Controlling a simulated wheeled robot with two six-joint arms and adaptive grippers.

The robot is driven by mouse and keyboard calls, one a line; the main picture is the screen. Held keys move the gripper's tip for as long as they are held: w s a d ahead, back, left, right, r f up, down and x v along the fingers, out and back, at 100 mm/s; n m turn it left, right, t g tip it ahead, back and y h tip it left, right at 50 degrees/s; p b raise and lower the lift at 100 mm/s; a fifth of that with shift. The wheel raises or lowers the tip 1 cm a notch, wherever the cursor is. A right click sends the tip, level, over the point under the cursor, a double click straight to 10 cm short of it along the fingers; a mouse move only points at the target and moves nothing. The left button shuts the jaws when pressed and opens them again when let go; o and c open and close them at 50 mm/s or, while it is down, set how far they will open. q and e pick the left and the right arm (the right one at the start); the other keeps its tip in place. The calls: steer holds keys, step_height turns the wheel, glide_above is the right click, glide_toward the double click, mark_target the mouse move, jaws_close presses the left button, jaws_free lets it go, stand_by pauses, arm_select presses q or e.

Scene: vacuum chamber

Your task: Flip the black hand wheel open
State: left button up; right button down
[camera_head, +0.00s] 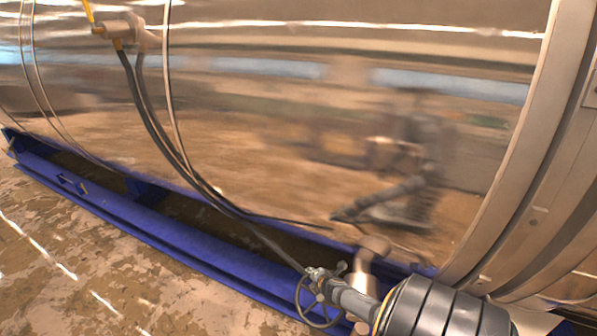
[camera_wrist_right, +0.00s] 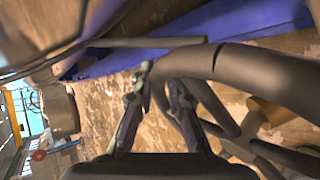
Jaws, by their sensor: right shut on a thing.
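The black hand wheel (camera_head: 299,300) shows as a thin dark ring at the bottom of the head view, partly hidden by my right arm. In the right wrist view, its thick rim (camera_wrist_right: 265,73) curves across the right half, with spokes below it. My right gripper (camera_head: 316,274) is at the upper part of the ring. In the right wrist view, my right gripper (camera_wrist_right: 158,82) has its fingertips at the left end of the rim and is shut on it. The exact contact is partly hidden by the fingers. My left gripper is not in view.
A large shiny metal chamber (camera_head: 270,120) fills the head view and mirrors the surroundings. A blue support beam (camera_head: 150,235) runs along its base. Dark hoses (camera_head: 160,135) hang down the chamber side towards the wheel. A flanged ring (camera_head: 520,170) stands at right. Floor at lower left is clear.

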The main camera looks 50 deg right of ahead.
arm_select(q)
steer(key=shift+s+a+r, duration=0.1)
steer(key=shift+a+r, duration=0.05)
arm_select(e)
steer(key=shift+a+f, duration=0.15)
steer(key=shift+a, duration=0.05)
steer(key=c, duration=1.4)
jaws_free()
steer(key=shift+w, duration=0.1)
steer(key=shift+o, duration=0.4)
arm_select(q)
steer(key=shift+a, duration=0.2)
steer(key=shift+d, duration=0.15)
arm_select(e)
steer(key=v, duration=1.2)
